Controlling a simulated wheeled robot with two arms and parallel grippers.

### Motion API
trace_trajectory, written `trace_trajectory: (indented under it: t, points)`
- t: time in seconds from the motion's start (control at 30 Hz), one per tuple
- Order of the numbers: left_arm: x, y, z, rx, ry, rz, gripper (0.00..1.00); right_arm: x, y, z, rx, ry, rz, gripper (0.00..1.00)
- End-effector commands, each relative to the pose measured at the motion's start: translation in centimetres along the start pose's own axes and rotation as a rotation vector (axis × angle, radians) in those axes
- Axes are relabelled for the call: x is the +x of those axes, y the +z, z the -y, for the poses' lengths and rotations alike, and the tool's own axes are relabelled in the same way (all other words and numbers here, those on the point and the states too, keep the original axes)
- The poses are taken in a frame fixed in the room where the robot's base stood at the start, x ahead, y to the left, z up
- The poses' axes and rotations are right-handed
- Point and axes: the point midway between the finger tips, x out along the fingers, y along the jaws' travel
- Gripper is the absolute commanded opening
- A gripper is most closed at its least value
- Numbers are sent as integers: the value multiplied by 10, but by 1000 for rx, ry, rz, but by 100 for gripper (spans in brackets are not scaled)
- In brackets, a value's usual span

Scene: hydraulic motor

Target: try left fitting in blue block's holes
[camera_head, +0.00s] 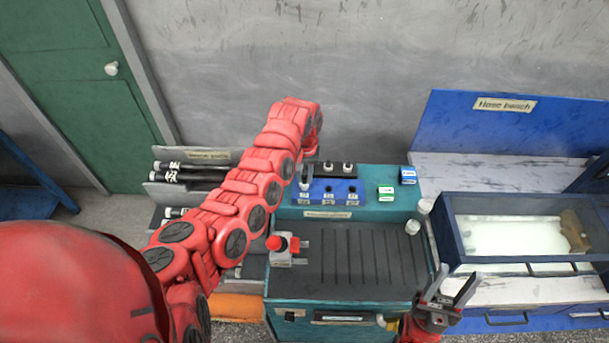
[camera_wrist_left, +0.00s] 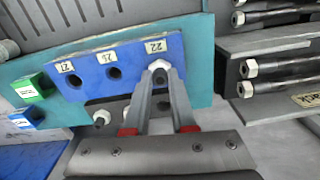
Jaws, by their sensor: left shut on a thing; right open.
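The blue block (camera_head: 318,197) sits at the back of the teal bench. In the left wrist view the blue block (camera_wrist_left: 95,78) has a row of labelled holes; two are empty and dark. My left gripper (camera_wrist_left: 160,82) is shut on a pale metal fitting (camera_wrist_left: 159,65) at the hole labelled "22". I cannot tell how deep the fitting sits. In the head view my left gripper (camera_head: 306,178) is at the block's left end. My right gripper (camera_head: 449,287) is open and empty at the bench's front right.
A dark rack (camera_head: 333,168) with other fittings stands behind the block. Green (camera_head: 386,194) and blue (camera_head: 408,175) small boxes lie to the right. A red button (camera_head: 276,243) stands at the left of the ribbed mat (camera_head: 365,262). A hose rack (camera_head: 203,156) is at left.

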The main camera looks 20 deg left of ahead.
Motion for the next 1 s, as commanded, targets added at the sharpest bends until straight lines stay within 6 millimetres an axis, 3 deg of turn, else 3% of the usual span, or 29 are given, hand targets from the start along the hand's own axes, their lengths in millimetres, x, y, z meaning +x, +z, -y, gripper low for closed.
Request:
trace_trajectory:
  t: [1.0]
  points:
    - [-6,0,0,-1,0,0,0,0,0,0,0,0,0,50]
